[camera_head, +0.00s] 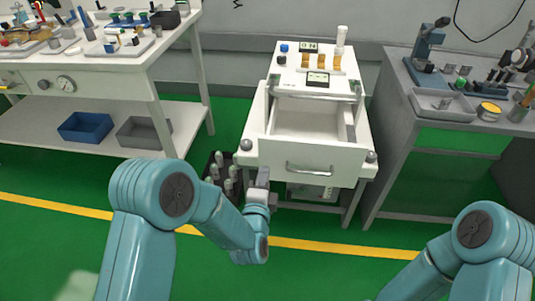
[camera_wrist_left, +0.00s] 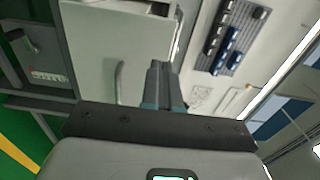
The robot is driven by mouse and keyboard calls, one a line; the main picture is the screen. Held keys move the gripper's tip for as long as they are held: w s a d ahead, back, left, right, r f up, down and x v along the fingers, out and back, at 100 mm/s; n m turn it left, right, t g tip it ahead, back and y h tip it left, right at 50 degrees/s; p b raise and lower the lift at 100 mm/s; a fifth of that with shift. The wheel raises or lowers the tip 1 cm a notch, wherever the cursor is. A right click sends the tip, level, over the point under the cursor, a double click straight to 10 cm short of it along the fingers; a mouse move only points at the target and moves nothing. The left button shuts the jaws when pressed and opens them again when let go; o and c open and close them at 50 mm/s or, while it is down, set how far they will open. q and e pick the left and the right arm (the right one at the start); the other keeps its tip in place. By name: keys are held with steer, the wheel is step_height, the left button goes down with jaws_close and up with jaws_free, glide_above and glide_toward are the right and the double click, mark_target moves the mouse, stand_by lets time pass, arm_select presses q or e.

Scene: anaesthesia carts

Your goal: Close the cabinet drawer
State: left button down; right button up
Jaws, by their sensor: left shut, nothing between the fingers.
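A white cabinet cart (camera_head: 352,100) stands in the middle of the head view. Its top drawer (camera_head: 310,124) is pulled open toward me and its inside looks empty. The drawer front carries a grey bar handle (camera_head: 309,171); the handle also shows in the left wrist view (camera_wrist_left: 121,82). My left gripper (camera_head: 262,176) is shut and empty, by the left part of the drawer front and left of the handle. Its closed fingers (camera_wrist_left: 157,72) show in the left wrist view beside the handle. I cannot tell whether they touch the drawer. My right gripper is out of view.
Small items, including a blue-capped one (camera_head: 283,48), stand on the cart top. A dark crate of bottles (camera_head: 213,170) is left of the cart. A white workbench (camera_head: 150,62) stands at left and a grey cabinet (camera_head: 392,130) at right. Green floor lies in front.

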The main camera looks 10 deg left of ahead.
mark_target(269, 145)
arm_select(q)
steer(key=w, duration=0.9)
steer(key=shift+w+b, duration=0.15)
steer(key=shift+b, duration=0.2)
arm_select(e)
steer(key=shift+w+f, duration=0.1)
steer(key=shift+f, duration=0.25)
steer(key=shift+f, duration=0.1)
